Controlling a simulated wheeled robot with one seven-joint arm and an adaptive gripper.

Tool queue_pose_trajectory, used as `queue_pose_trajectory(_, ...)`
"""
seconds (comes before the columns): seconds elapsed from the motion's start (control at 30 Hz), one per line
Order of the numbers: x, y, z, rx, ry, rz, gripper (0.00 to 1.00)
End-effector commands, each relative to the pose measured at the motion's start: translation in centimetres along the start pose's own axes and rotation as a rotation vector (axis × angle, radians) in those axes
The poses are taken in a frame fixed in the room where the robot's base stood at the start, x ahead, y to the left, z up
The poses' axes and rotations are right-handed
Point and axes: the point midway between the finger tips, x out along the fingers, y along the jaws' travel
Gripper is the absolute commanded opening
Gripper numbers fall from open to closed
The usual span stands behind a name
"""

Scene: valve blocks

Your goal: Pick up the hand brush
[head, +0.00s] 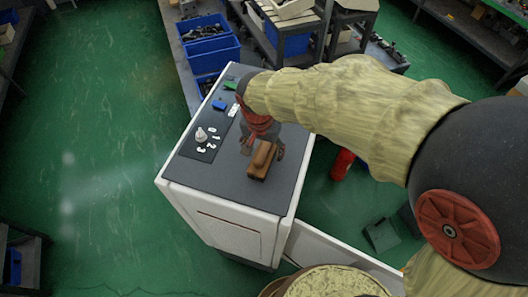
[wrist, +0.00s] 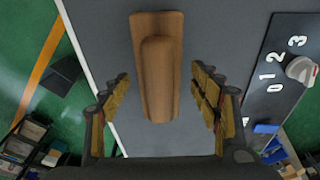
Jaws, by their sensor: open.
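The hand brush (head: 262,160) is a brown wooden block with a raised rounded grip, lying on the dark grey top of a white cabinet near its front edge. In the wrist view the brush (wrist: 157,70) runs lengthwise up the picture, its near end between my fingers. My gripper (wrist: 160,92) is open, with one finger to each side of the brush and a gap on both sides. In the head view my gripper (head: 262,142) is over the brush, coming from behind it. The brush's underside is hidden.
The cabinet top (head: 226,174) carries a numbered panel with a pale knob (head: 201,134) left of the brush. A blue block (head: 219,105) and a green block (head: 230,85) sit farther back. Blue bins (head: 212,55) stand behind. Open green floor lies left.

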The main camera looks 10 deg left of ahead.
Motion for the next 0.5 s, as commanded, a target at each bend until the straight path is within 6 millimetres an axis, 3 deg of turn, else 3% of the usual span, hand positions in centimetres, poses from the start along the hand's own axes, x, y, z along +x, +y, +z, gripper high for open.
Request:
queue_pose_trajectory(0.27, 0.36, 0.0, -0.01, 0.0, 0.001, -0.001, 0.63)
queue_pose_trajectory(0.5, 0.35, 0.0, -0.01, 0.0, 0.0, -0.001, 0.5)
